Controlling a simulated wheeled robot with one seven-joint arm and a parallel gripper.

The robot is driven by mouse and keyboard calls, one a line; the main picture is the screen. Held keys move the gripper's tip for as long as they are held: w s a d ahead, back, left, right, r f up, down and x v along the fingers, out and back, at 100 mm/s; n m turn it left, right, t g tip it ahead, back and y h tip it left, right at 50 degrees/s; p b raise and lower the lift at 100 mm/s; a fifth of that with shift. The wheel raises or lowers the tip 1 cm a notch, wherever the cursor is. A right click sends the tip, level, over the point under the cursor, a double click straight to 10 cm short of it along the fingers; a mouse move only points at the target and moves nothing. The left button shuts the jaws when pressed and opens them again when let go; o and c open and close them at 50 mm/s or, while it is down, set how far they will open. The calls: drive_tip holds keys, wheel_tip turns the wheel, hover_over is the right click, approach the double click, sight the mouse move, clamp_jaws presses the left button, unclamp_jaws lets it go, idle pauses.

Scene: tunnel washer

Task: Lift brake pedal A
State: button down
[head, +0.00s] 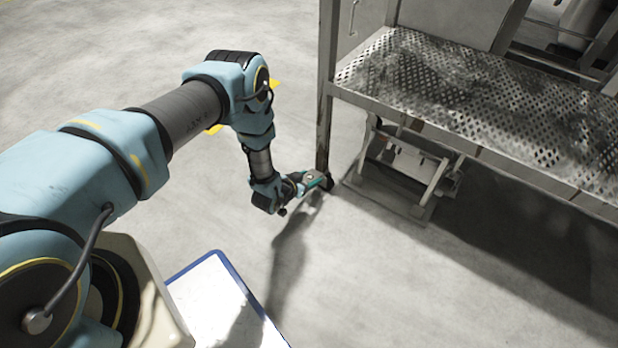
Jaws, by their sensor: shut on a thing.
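My gripper (318,181) is low near the floor, at the foot of the machine's left front leg. Its jaws are shut on a small dark part at the bottom of that leg, which I take to be brake pedal A (328,184). The pedal is mostly hidden by my gripper and very small here, so its tilt cannot be told.
The rusty upright leg (324,130) stands right behind my gripper. A perforated metal platform (480,100) overhangs to the right, with a metal bracket (411,167) beneath it. A white, blue-edged surface (215,300) is at the lower left. Open concrete floor (400,290) lies in front.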

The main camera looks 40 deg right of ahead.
drive_tip(key=shift+a, duration=0.1)
drive_tip(key=shift+c, duration=0.8)
unclamp_jaws()
drive_tip(key=p+v, duration=0.3)
drive_tip(key=v, duration=0.7)
drive_tip(key=shift+a+r, duration=0.2)
drive_tip(key=shift+a, duration=0.1)
